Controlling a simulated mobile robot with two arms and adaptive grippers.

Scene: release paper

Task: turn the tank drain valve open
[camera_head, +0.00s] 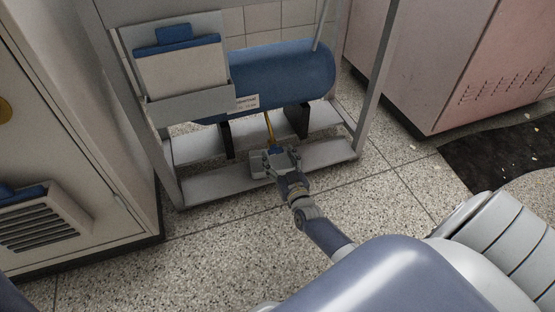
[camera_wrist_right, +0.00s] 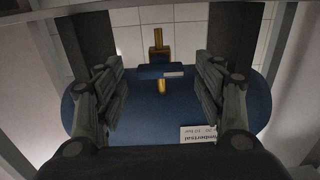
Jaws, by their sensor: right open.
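The blue tank (camera_head: 285,80) lies on its side in a grey metal frame. A thin brass drain pipe (camera_head: 269,127) comes down from its underside. In the right wrist view the drain valve shows as a brass fitting (camera_wrist_right: 158,40) with a blue handle (camera_wrist_right: 155,71), in front of the tank (camera_wrist_right: 150,115). My right gripper (camera_head: 281,158) is low under the tank, at the lower end of the pipe. In the right wrist view the right gripper (camera_wrist_right: 158,80) is open, with the handle between its fingers and clear gaps on both sides. My left gripper is out of view.
The frame's lower shelf (camera_head: 220,184) and upright posts (camera_head: 376,80) surround the valve area. A white holder with a blue-topped pad (camera_head: 180,65) hangs at the front left. A beige cabinet (camera_head: 80,110) stands left, a pink cabinet (camera_head: 440,70) right. Speckled floor (camera_head: 230,240) is open in front.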

